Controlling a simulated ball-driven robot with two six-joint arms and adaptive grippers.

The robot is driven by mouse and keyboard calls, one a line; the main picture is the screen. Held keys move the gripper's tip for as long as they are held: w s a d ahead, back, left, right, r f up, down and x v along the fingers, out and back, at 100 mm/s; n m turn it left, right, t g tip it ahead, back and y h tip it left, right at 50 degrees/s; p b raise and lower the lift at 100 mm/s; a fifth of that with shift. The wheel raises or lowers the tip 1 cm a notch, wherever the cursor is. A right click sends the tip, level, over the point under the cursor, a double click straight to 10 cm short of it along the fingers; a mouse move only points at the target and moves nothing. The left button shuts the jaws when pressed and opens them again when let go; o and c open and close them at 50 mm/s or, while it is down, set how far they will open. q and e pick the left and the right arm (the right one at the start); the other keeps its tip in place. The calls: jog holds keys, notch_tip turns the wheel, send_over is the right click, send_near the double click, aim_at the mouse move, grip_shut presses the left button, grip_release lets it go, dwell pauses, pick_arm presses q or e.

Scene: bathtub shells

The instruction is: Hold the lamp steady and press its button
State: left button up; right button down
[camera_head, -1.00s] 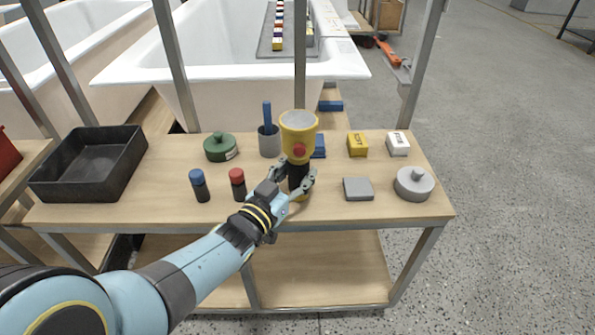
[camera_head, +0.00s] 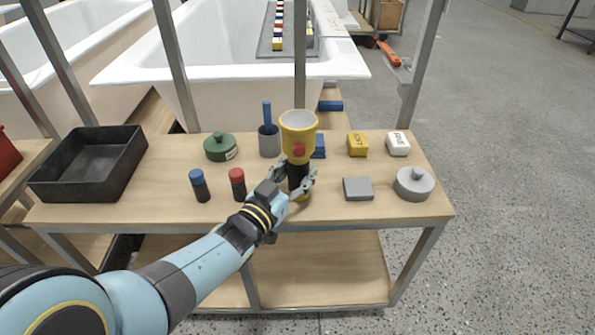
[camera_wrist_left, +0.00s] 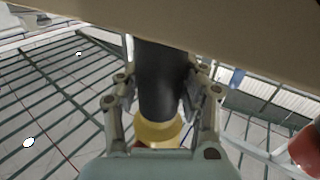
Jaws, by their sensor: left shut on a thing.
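The lamp (camera_head: 298,125) is a yellow flashlight with a wide round head, a red button (camera_head: 299,150) on its side and a black handle (camera_head: 294,172). It stands upright at the front middle of the wooden table. My left gripper (camera_head: 301,186) is shut on the black handle, below the button. In the left wrist view the dark handle (camera_wrist_left: 160,85) sits between the two fingers, with a yellow ring (camera_wrist_left: 158,132) at its end. The red button faces the head camera and is uncovered. My right gripper is in neither view.
On the table (camera_head: 140,208) a red-capped cylinder (camera_head: 237,185) and a blue-capped one (camera_head: 199,186) stand left of the lamp. A grey cup (camera_head: 269,143) stands behind. A black tray (camera_head: 88,178) is far left.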

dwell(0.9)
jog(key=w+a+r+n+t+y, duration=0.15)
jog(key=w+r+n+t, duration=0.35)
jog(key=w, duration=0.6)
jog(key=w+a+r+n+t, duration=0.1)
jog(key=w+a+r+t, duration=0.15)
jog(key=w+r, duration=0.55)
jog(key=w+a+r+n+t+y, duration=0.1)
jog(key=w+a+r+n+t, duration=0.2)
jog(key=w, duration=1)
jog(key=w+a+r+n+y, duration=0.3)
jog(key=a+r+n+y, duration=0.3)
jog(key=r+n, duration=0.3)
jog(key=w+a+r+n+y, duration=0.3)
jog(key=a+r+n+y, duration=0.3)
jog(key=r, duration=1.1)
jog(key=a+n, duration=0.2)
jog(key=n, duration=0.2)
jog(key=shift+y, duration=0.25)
